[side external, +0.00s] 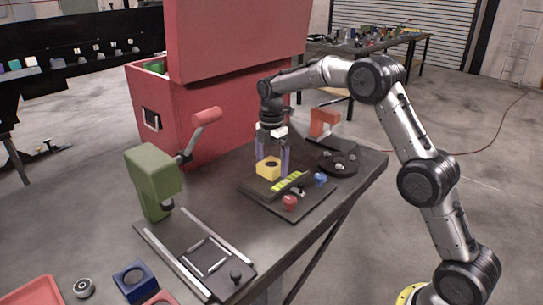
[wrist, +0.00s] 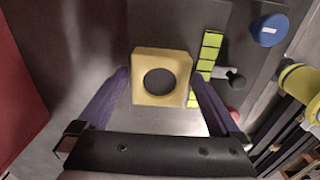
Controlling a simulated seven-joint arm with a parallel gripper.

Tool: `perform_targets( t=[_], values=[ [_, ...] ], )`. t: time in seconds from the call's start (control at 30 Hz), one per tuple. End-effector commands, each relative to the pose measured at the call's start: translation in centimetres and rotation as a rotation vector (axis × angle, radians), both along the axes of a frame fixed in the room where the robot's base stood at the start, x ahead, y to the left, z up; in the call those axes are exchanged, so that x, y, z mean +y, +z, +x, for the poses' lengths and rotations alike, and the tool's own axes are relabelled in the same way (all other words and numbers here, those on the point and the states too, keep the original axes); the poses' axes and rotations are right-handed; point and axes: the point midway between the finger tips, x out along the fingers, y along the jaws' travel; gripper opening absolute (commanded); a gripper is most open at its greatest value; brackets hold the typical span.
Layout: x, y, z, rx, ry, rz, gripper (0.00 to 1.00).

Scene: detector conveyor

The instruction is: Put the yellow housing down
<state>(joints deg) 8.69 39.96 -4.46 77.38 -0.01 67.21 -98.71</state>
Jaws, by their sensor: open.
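The yellow housing (side external: 268,174), a square block with a round hole, sits at the left part of a dark plate (side external: 305,212) on the table, beside a yellow-green segmented strip (side external: 291,183). My gripper (side external: 273,160) is above and around it with purple fingers pointing down. In the wrist view the housing (wrist: 178,98) lies between the fingertips of my open gripper (wrist: 160,77). A gap shows at the left finger; the right finger is very close to the housing, and I cannot tell if it touches. The housing's underside is hidden.
A red knob (side external: 289,202) and a blue knob (side external: 320,179) stand on the plate. A green press (side external: 154,178) with a red-handled lever and a railed fixture (side external: 172,248) stand left. A large red chest (side external: 183,120) is behind.

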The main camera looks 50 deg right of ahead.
Motion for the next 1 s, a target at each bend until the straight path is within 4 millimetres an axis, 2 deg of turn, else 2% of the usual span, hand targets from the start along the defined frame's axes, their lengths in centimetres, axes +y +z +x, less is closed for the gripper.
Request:
perform_targets(
  t=[0.17,0.4,0.6,0.77,1.0],
  values=[
    [0.0,2.1,0.1,-0.006,0.0,-0.001,1.0],
    [0.0,7.1,0.1,-0.006,0.0,-0.001,1.0],
    [0.0,10.4,0.1,-0.005,0.0,-0.001,1.0],
    [0.0,11.8,0.1,-0.003,0.0,0.0,1.0],
    [0.1,12.5,-0.2,-0.006,-0.011,-0.001,1.0]
  ],
)
